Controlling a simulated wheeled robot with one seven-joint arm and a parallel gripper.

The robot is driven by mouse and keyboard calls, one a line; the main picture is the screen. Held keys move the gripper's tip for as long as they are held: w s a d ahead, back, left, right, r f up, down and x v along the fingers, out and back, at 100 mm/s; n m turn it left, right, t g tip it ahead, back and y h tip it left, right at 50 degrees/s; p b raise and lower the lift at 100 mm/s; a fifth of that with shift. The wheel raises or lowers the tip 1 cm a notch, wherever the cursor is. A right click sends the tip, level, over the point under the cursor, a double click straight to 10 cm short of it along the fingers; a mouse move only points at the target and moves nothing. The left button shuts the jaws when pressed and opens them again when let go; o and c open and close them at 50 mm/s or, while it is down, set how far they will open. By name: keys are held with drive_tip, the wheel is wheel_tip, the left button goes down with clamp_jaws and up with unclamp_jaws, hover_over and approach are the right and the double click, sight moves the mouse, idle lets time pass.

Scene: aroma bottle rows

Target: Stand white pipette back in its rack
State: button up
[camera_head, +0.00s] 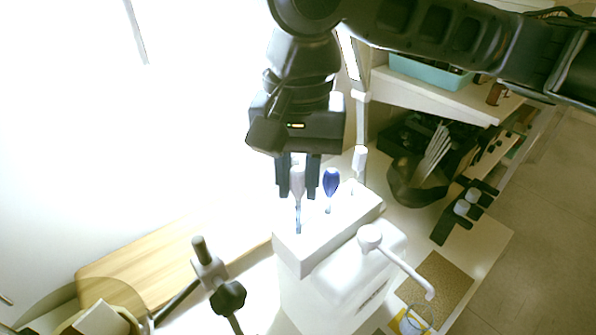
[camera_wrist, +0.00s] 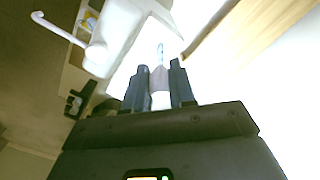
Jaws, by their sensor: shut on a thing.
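The white pipette (camera_head: 297,184) hangs upright between the fingers of my gripper (camera_head: 298,178), which is shut on its pale bulb. Its bluish tip (camera_head: 298,222) points down at the left part of the white rack (camera_head: 324,228); I cannot tell whether it is inside a hole. In the wrist view the pipette (camera_wrist: 160,84) shows between the fingertips of my gripper (camera_wrist: 159,82), pointing away toward the rack. A blue pipette (camera_head: 331,182) stands in the rack just right of my gripper.
Another white-topped pipette (camera_head: 359,160) stands at the rack's far right end. A white bottle with a bent spout (camera_head: 372,240) stands close in front of the rack. A clamp stand (camera_head: 212,270) is at lower left. A dark pot (camera_head: 414,182) and shelves lie right.

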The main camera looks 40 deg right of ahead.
drive_tip(key=shift+f+b, duration=0.65)
drive_tip(key=shift+f, duration=0.8)
drive_tip(key=o, duration=0.7)
drive_tip(key=shift+r, duration=0.1)
drive_tip(key=shift+r+p, duration=2.15)
drive_tip(key=shift+r, duration=0.3)
